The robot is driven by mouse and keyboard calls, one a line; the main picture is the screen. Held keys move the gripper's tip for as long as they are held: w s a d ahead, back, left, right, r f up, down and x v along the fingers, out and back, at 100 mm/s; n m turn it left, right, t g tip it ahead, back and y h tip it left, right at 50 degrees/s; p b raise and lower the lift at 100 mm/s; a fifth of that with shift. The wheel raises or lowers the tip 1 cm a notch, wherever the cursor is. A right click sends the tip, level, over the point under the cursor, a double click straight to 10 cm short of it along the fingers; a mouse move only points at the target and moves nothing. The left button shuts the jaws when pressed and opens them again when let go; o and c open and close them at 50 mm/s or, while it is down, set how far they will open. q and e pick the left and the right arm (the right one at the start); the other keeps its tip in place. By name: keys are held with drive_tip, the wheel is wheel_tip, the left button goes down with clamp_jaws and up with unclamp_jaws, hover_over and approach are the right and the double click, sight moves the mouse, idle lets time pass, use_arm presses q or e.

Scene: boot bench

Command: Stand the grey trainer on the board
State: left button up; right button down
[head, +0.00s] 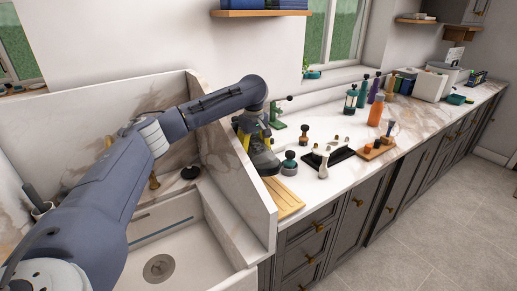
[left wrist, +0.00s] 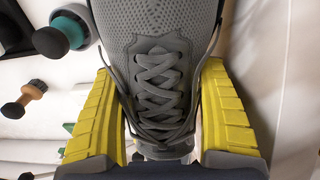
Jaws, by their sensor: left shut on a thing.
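The grey trainer (head: 264,160) is on the counter side of the marble partition, beneath my left gripper (head: 251,138). In the left wrist view the trainer (left wrist: 158,75) fills the middle, with grey laces and a mesh upper. The yellow fingers of my left gripper (left wrist: 160,125) press on both its sides, shut on it. The pale wooden board (head: 285,199) lies on the counter just in front of the trainer's toe, at the partition. The sole is hidden, so I cannot tell whether it touches the board or counter. My right gripper is not in view.
The marble partition (head: 240,180) stands close on the left, with the sink (head: 160,245) beyond it. A teal-topped brush-like item (head: 289,163) is close right of the trainer. A black tray (head: 330,157), an orange bottle (head: 376,110) and other items crowd the counter further right.

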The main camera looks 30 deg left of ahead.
use_arm(q)
drive_tip(key=shift+f, duration=3.15)
drive_tip(key=shift+f, duration=0.55)
drive_tip(key=o, duration=1.4)
drive_tip(key=shift+f, duration=0.15)
drive_tip(key=r, duration=1.2)
drive_tip(key=shift+s+d+r, duration=0.15)
drive_tip(key=shift+s+d, duration=0.05)
drive_tip(key=shift+d, duration=0.05)
